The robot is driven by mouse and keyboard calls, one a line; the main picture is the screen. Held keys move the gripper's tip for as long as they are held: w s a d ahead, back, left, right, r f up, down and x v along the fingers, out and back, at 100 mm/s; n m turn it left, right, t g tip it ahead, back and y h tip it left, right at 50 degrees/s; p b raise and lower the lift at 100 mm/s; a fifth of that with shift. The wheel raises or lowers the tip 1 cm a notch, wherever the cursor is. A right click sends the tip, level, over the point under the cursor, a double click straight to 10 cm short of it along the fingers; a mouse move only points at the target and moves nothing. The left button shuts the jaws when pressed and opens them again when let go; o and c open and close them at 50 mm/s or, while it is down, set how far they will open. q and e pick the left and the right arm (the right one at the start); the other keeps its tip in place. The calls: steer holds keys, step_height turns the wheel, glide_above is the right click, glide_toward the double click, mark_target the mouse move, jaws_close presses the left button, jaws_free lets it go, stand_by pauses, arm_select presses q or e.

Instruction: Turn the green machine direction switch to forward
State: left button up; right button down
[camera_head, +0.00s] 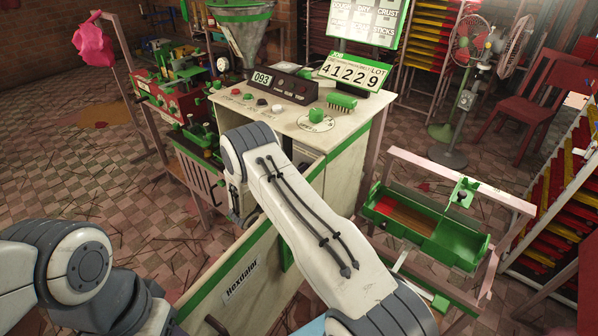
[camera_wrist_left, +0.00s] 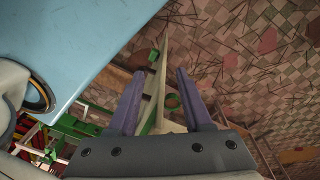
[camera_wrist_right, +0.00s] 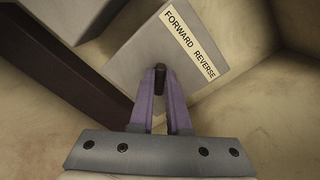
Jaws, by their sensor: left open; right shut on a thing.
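The direction switch is a small black lever (camera_wrist_right: 160,78) on a grey box (camera_wrist_right: 150,50) in the right wrist view. A label (camera_wrist_right: 190,42) reading FORWARD REVERSE is on the box beside it. My right gripper (camera_wrist_right: 161,74) is shut on the lever. I cannot tell which word the lever points to. In the head view my right arm reaches over the white and green machine (camera_head: 345,165), hiding the switch. My left gripper (camera_wrist_left: 158,74) is open and empty in the left wrist view.
A red machine (camera_head: 170,97) stands behind left, and a green tray stand (camera_head: 455,247) at the right. Tiled floor is open at the left.

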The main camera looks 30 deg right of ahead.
steer(key=shift+w+a, duration=0.1)
stand_by(0.5)
steer(key=c, duration=0.9)
jaws_free()
steer(key=b+v, duration=0.1)
steer(key=v, duration=0.9)
steer(key=shift+a+b, duration=0.2)
steer(key=shift+b, duration=0.1)
